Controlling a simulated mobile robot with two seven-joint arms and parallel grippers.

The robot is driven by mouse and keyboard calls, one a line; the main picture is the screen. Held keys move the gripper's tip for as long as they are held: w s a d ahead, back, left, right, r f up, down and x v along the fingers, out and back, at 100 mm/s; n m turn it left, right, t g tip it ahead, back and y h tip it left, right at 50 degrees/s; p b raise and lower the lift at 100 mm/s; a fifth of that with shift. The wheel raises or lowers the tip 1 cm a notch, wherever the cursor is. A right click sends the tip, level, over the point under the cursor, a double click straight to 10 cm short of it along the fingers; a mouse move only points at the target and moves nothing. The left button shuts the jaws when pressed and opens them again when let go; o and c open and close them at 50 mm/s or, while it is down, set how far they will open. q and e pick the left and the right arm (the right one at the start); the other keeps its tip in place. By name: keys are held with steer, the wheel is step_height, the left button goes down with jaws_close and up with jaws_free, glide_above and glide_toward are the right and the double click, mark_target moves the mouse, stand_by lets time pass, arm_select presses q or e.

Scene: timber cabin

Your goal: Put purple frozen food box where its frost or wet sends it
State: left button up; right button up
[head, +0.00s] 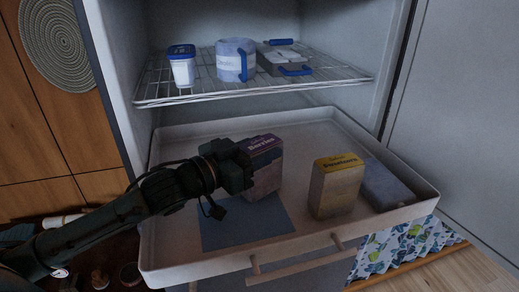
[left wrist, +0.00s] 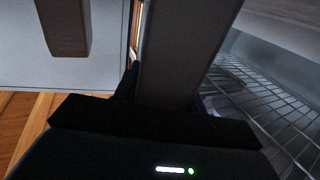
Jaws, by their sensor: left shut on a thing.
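The purple frozen food box (head: 264,172), with a purple top labelled "Berries", is upright inside the pulled-out white drawer (head: 160,246). My left gripper (head: 240,165) is shut on it from the left side. The box's lower end is at the back edge of a flat blue-grey mat (head: 245,222); I cannot tell whether it touches the drawer floor. In the left wrist view a dark box side (left wrist: 182,55) fills the middle, close to the gripper. Frost or wet on the box cannot be made out. My right gripper is not in view.
A yellow-topped box (head: 336,188) stands at the drawer's right, beside a blue-grey packet (head: 387,184). Above, a wire shelf (head: 210,94) holds a blue-lidded tub (head: 182,68), a pale jug (head: 235,60) and a grey container (head: 282,64). The drawer handle (head: 300,266) is in front.

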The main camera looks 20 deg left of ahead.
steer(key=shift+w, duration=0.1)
arm_select(q)
steer(key=shift+f, duration=0.1)
steer(key=o, duration=1.2)
steer(key=b+v, duration=0.2)
steer(key=v, duration=0.5)
steer(key=shift+s, duration=0.2)
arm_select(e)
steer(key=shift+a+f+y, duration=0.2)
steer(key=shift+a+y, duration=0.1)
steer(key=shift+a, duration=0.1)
